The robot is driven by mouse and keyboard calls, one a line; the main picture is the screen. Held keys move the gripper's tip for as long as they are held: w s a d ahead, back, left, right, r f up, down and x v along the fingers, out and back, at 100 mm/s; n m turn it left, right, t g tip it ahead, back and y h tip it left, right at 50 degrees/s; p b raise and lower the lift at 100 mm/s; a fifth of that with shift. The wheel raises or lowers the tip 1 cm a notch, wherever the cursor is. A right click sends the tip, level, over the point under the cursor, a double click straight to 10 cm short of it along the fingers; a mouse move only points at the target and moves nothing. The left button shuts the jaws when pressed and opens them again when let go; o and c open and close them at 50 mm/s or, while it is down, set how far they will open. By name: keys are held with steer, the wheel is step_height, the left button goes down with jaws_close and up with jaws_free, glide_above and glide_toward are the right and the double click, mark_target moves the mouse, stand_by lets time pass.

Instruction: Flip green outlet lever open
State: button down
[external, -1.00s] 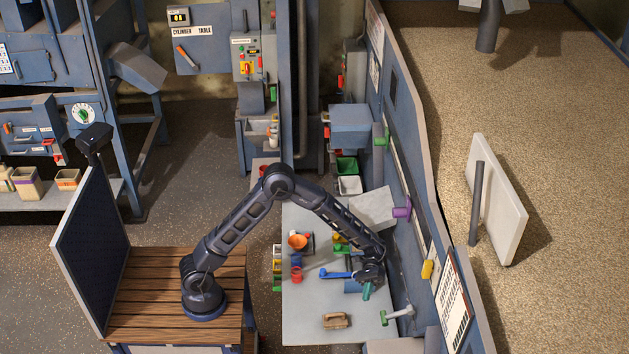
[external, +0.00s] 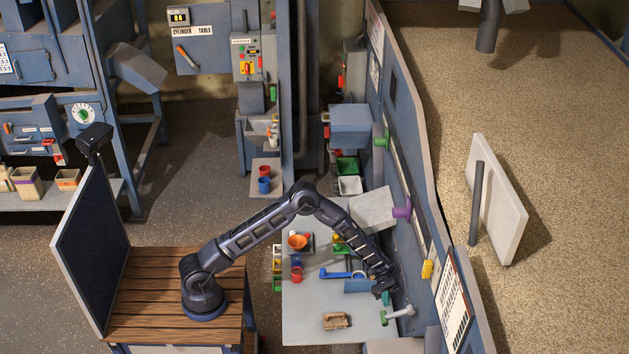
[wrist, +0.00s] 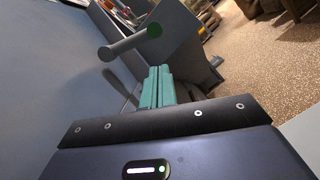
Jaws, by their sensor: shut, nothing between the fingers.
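The green outlet lever (external: 400,312) is a pale grey bar with a green end, on the blue wall at the front right of the table. In the wrist view a grey rod with a green end (wrist: 130,42) sticks out beyond the fingertips, apart from them in the picture. My gripper (external: 386,298) is just above and left of the lever in the external view. Its teal fingers (wrist: 158,88) are pressed together and empty. I cannot tell whether they touch the lever.
The grey table (external: 310,318) carries a wooden-handled brush (external: 337,321), a blue tool (external: 337,274) and an orange bowl (external: 298,241). Purple (external: 402,212) and yellow (external: 427,269) handles project from the blue wall. The table's front left is mostly clear.

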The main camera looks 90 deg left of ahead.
mark_target(387, 317)
steer(key=shift+d, duration=0.1)
steer(key=x, duration=0.9)
steer(key=shift+s+d+r, duration=0.1)
steer(key=shift+d, duration=0.3)
